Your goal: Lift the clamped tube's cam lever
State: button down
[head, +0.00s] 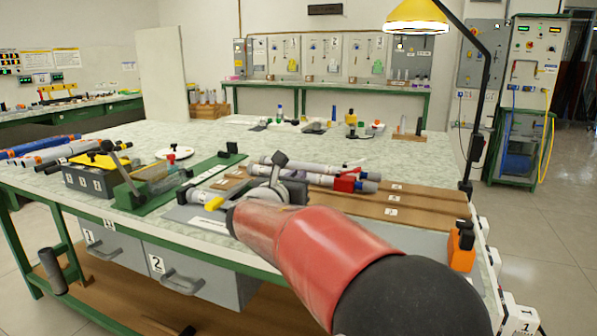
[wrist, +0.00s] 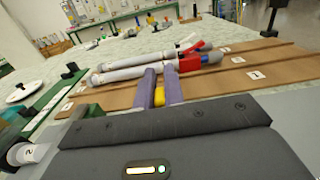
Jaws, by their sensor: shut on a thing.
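My gripper (wrist: 160,70) shows in the wrist view with two purple fingers close together. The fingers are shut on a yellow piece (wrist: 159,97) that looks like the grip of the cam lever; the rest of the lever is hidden. A grey tube (wrist: 23,154) with a label sits at the lower left of the wrist view, beside the dark gripper body. In the head view this tube (head: 200,196) ends near a yellow part (head: 214,203), left of my red arm. The arm hides much of the clamp and my fingers there.
Grey tubes (head: 315,177) with a red clamp (head: 347,183) lie on a brown grooved board (head: 415,207) just beyond my gripper. A green fixture (head: 190,178) stands to the left. A black lamp post (head: 483,110) rises at the table's right edge.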

jog(key=c, duration=1.5)
grip_release()
jog(key=shift+a, duration=0.1)
jog(key=b+v, duration=0.1)
jog(key=v, duration=0.7)
